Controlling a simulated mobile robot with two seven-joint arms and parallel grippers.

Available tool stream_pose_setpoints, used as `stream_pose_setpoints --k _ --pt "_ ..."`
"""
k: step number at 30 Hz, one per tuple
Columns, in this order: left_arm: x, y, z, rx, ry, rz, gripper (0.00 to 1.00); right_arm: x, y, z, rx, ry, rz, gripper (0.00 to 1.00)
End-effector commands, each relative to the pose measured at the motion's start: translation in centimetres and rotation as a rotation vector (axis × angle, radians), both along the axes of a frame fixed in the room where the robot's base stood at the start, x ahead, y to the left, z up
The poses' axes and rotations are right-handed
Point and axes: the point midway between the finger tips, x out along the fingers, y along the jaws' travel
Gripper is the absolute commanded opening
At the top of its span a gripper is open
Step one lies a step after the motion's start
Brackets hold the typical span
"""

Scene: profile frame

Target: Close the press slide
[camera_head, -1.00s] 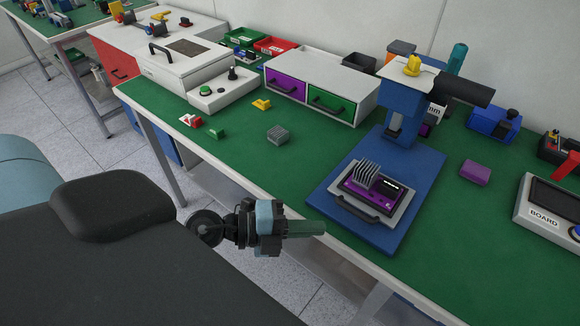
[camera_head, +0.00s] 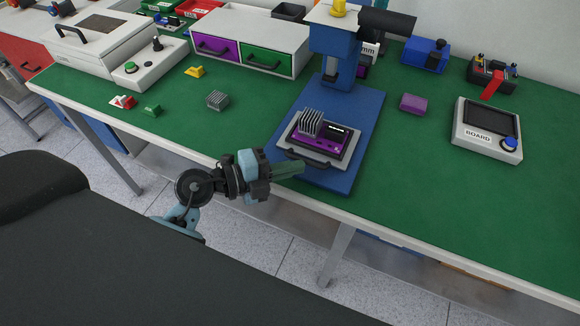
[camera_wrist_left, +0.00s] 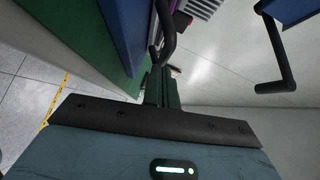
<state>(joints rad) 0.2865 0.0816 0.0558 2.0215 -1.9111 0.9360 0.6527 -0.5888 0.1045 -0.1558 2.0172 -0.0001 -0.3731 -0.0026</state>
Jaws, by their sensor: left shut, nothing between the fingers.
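The blue press (camera_head: 340,130) stands on the green bench, with its column and yellow-topped head at the back. Its grey slide (camera_head: 291,135) sits at the front of the base, out from under the head. It carries a purple device (camera_head: 331,143) and a grey finned heatsink (camera_head: 311,121). The slide's dark handle (camera_head: 306,159) faces the bench's front edge; it also shows in the left wrist view (camera_wrist_left: 166,30). My left gripper (camera_head: 302,167) is shut and empty, its fingertips right by the handle; I cannot tell whether they touch it. My right gripper is out of view.
A purple block (camera_head: 413,102) and a board tester (camera_head: 487,130) lie to the right of the press. A drawer cabinet (camera_head: 249,39) and a loose heatsink (camera_head: 217,99) are to the left. Green bench surface is free right of the press base.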

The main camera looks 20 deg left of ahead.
Motion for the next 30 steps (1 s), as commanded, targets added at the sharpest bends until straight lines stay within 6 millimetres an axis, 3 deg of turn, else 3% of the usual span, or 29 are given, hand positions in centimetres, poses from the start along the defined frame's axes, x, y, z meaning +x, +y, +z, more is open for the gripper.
stream_pose_setpoints --k 12,30 --pt "4.1 -0.1 0.2 0.001 -0.003 0.0 0.0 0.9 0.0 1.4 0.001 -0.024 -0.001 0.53" --pt "4.1 0.3 0.4 0.001 -0.002 0.0 0.0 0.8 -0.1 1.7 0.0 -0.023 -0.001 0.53"
